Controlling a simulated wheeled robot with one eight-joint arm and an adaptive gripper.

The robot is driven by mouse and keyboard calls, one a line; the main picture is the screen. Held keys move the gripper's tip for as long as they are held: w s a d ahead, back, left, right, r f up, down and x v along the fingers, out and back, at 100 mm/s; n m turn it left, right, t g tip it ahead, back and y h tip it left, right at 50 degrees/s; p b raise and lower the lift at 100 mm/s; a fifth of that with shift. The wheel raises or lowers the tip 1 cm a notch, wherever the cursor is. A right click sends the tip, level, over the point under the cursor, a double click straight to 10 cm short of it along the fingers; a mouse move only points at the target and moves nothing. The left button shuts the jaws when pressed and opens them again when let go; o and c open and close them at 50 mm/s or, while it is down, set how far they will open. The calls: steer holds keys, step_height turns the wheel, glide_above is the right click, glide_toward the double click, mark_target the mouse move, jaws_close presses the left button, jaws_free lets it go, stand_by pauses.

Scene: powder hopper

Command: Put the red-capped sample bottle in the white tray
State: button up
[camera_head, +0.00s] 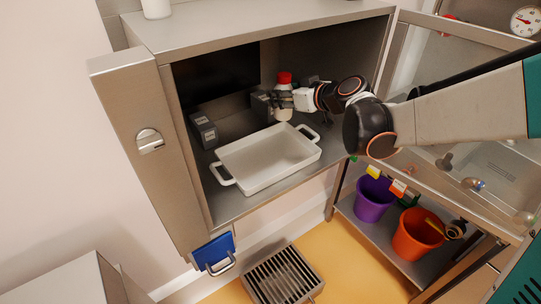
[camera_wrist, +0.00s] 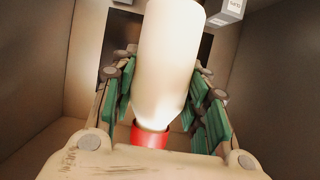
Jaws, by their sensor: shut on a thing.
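The sample bottle (camera_head: 283,103) is pale with a red cap and stands upright in my gripper (camera_head: 283,100), inside the open cabinet. My gripper is shut on it from the right, with the fingers around the bottle's body. In the wrist view the pale bottle (camera_wrist: 168,60) fills the space between the green-padded fingers of my gripper (camera_wrist: 168,95), with the red cap at the lower end of the picture. The white tray (camera_head: 235,165) is on the cabinet floor, in front of and below the bottle, and looks empty. Whether the bottle's base touches anything is hard to tell.
A grey block (camera_head: 203,130) with a label stands left of the tray. Purple (camera_head: 374,199) and orange (camera_head: 414,238) buckets are below.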

steer(key=a+r+y, duration=0.1)
steer(key=a+r, duration=0.2)
steer(key=a, duration=0.1)
steer(key=n+g+b, duration=0.1)
steer(key=b, duration=0.6)
glide_above(267, 158)
step_height(267, 158, down, 20)
steer(key=shift+w+f, duration=0.1)
steer(key=shift+f, duration=0.05)
steer(key=shift+p, duration=0.3)
steer(key=o, duration=0.8)
steer(key=shift+f, duration=0.1)
steer(key=o, duration=0.4)
